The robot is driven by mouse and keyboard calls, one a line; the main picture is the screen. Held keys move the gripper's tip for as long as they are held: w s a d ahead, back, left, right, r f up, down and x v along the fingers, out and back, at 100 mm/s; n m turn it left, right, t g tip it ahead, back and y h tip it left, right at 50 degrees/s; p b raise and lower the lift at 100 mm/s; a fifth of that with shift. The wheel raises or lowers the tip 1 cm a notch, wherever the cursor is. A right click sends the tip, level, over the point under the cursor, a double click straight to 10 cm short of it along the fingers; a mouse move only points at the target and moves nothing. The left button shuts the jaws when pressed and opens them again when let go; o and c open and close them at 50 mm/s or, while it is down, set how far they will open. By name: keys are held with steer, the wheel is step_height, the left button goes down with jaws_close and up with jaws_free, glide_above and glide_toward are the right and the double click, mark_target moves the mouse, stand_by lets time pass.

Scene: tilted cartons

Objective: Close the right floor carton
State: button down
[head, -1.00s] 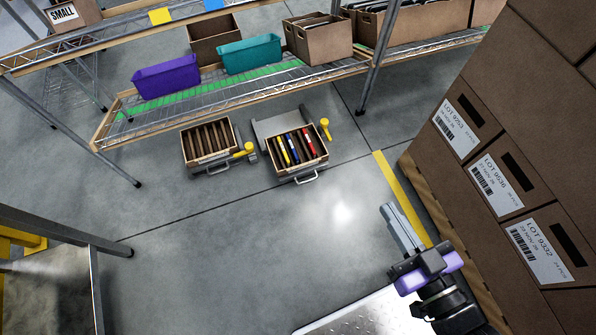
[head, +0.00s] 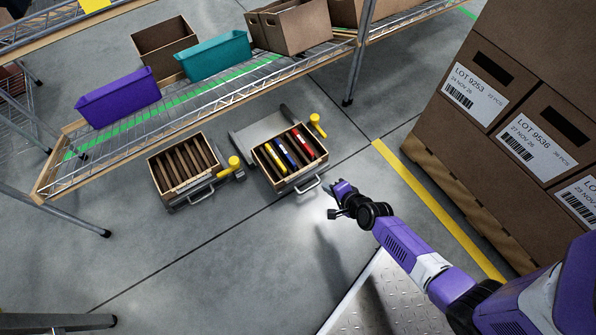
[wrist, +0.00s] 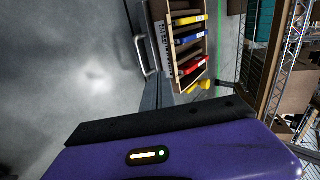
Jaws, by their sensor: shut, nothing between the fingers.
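The right floor carton (head: 268,168) stands on the floor with its top open. Several coloured items, yellow, blue and red, stand between its brown dividers. A grey flat panel (head: 258,131) lies open behind it. A metal handle (head: 309,186) is on its front, and a yellow knob (head: 316,121) is at its right back corner. In the wrist view the carton (wrist: 165,35) is at the top, with its handle (wrist: 142,55) on the left. My gripper (head: 332,198) is shut and empty, just in front and right of the carton. Its grey fingers (wrist: 158,93) point toward the carton's front.
The left floor carton (head: 158,176), open with empty dividers, stands close by with its own yellow knob (head: 234,163). A wire shelf (head: 55,180) with bins overhangs behind. Stacked boxes (head: 430,130) stand at right beyond a yellow floor line (head: 430,205).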

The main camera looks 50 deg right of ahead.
steer(key=b, duration=0.9)
glide_toward(304, 170)
steer(key=x, duration=0.5)
steer(key=shift+s+a+f, duration=0.1)
steer(key=shift+s+f, duration=0.05)
steer(key=shift+f, duration=0.25)
steer(key=shift+w+r, duration=0.1)
steer(key=shift+w, duration=0.35)
steer(key=shift+r, duration=0.1)
